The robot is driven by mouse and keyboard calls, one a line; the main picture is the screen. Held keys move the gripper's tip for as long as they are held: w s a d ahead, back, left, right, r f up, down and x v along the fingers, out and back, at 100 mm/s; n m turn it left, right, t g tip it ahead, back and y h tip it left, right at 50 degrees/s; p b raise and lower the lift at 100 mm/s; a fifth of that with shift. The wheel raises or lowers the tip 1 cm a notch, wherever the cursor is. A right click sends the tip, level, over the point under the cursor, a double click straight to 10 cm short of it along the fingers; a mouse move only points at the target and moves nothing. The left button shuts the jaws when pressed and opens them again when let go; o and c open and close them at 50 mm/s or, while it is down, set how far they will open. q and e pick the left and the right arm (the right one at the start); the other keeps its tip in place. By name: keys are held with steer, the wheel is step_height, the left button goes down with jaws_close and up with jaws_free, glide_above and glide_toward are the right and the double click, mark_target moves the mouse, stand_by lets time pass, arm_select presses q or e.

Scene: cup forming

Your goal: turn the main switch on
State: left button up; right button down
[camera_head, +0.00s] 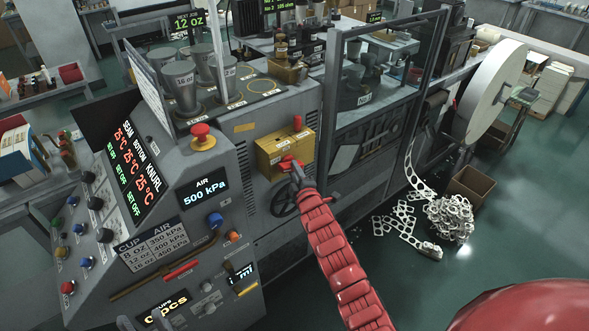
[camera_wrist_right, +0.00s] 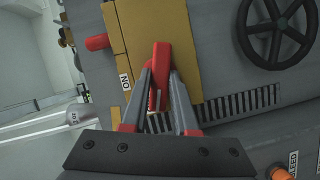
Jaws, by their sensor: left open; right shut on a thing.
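The main switch is a yellow box (camera_head: 270,152) on the machine's front, with a red handle (camera_head: 285,163). My right gripper (camera_head: 295,173) is at the handle. In the right wrist view, the fingers of my right gripper (camera_wrist_right: 160,88) are shut on the red handle (camera_wrist_right: 161,58). The handle stands upright in that picture, across the yellow plate (camera_wrist_right: 185,50). An "ON" label (camera_wrist_right: 126,81) shows to the left of the handle. My left gripper (camera_head: 143,321) is open and empty at the bottom edge of the head view, mostly cut off.
A black handwheel (camera_head: 284,203) sits just below the yellow box. A red post (camera_head: 297,122) stands at the box's top. The sloped control panel (camera_head: 105,225) with buttons and displays is to the left. Metal scrap (camera_head: 449,218) lies on the floor at right.

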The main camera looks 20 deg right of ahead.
steer(key=shift+w+d+r+m+g+y+b, duration=0.15)
steer(key=shift+m+g+y+b, duration=0.6)
steer(key=shift+m+b, duration=1)
steer(key=shift+s+d+f+m+g+y+b, duration=0.15)
steer(key=shift+m+g+y+b, duration=0.65)
steer(key=shift+m+b, duration=0.95)
steer(key=shift+w+d+r+m+g+y+b, duration=0.15)
steer(key=shift+m+g+y+b, duration=0.3)
steer(key=shift+m+y+b, duration=0.95)
steer(key=shift+m+h+b, duration=0.35)
steer(key=shift+m+b, duration=0.05)
steer(key=c, duration=0.7)
jaws_free()
steer(key=shift+r, duration=0.1)
steer(key=b+v, duration=0.3)
steer(key=v, duration=1.4)
steer(key=shift+s, duration=0.25)
